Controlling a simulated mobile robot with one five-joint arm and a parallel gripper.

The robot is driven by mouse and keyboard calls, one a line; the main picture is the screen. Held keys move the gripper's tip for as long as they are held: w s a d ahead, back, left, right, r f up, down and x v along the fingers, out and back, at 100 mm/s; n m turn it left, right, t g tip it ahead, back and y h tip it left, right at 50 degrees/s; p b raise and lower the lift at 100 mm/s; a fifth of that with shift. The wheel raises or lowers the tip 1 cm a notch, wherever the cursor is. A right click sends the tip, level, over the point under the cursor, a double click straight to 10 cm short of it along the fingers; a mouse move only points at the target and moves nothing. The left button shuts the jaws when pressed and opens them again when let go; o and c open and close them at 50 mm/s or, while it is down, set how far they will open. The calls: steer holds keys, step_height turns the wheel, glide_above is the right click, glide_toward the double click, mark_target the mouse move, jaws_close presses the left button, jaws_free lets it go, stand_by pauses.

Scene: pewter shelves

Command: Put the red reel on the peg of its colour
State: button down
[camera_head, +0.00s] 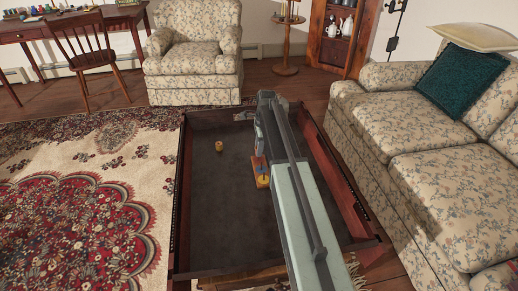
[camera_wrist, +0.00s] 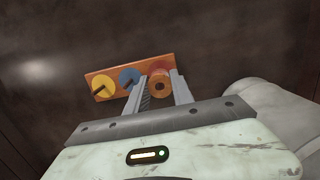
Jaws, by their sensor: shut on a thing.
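In the wrist view, my gripper (camera_wrist: 158,82) is shut on the red reel (camera_wrist: 161,92), with a finger on either side and the reel's dark hole showing. The wooden peg board (camera_wrist: 106,89) lies beyond. It bears a yellow disc (camera_wrist: 102,83) and a blue disc (camera_wrist: 127,76), each with a dark peg. A red patch (camera_wrist: 155,70) shows at its right end, partly behind the reel. I cannot tell whether the reel touches the board or surrounds a peg. In the head view, the board (camera_head: 262,182) is partly covered by my arm, and the reel is hidden.
A yellow reel (camera_head: 219,146) stands apart on the dark floor of the low-walled wooden enclosure (camera_head: 176,215). The floor left of the board is mostly clear. A floral sofa (camera_head: 420,140) is outside on the right, and an armchair (camera_head: 195,60) is behind.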

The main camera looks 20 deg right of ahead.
steer(key=shift+f+b, duration=1.05)
steer(key=shift+f, duration=0.05)
steer(key=c, duration=1)
jaws_free()
steer(key=shift+r, duration=0.15)
steer(key=r+p, duration=0.5)
steer(key=d+r+p, duration=0.1)
steer(key=r+p, duration=0.1)
steer(key=p, duration=0.1)
steer(key=shift+r, duration=0.4)
steer(key=shift+f, duration=0.15)
